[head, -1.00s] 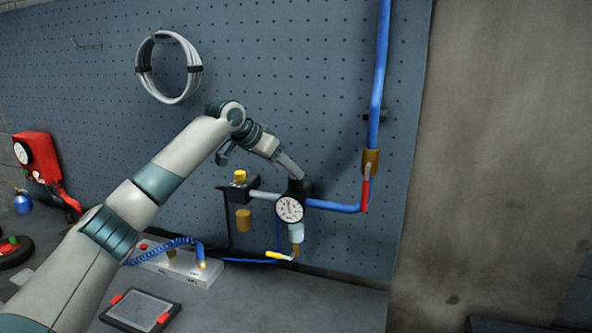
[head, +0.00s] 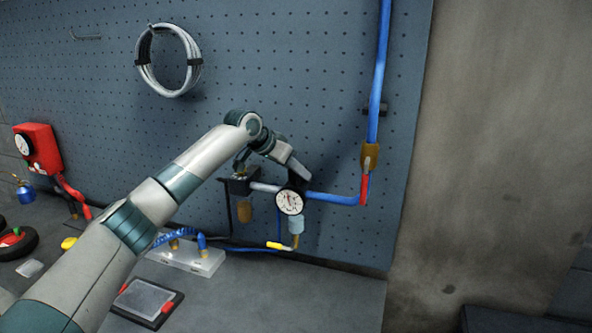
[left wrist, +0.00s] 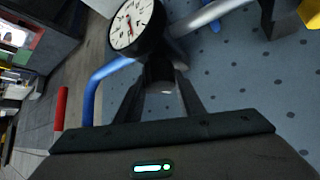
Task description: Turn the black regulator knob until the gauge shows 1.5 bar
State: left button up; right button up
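The pressure gauge (head: 289,202) has a white round dial with a black rim and hangs on the pipe line at the pegboard. Its needle is too small to read in the head view; the dial also shows in the left wrist view (left wrist: 132,24), seen at a slant. The black regulator knob (head: 297,181) is just above the dial, partly covered by my gripper. My left gripper (left wrist: 164,80) reaches down to the knob, its two dark fingers on either side of it. I cannot tell whether they press on it. My right gripper is not in view.
A blue pipe (head: 335,198) runs right from the gauge to a red lever (head: 365,187). A manifold (head: 200,258) and tablet (head: 147,301) lie on the bench.

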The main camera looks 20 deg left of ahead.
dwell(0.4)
pick_arm(q)
jog(key=n+t+y, duration=0.1)
jog(key=n+y, duration=0.2)
jog(key=n, duration=0.1)
jog(key=shift+d, duration=0.1)
jog(key=n+y, duration=0.3)
jog(key=n, duration=0.2)
jog(key=shift+y, duration=0.3)
jog(key=n+g+y, duration=0.1)
jog(key=n+y, duration=0.1)
jog(key=n, duration=0.1)
jog(key=n+g+y+b, duration=0.1)
jog(key=n+y, duration=0.1)
jog(key=n, duration=0.1)
jog(key=shift+r+n+g+y, duration=0.1)
jog(key=shift+n+g+y, duration=0.6)
jog(key=shift+n+g, duration=0.45)
jog(key=shift+n+g+y, duration=0.3)
jog(key=shift+n+g, duration=0.15)
jog(key=shift+n, duration=0.5)
jog(key=o, duration=1)
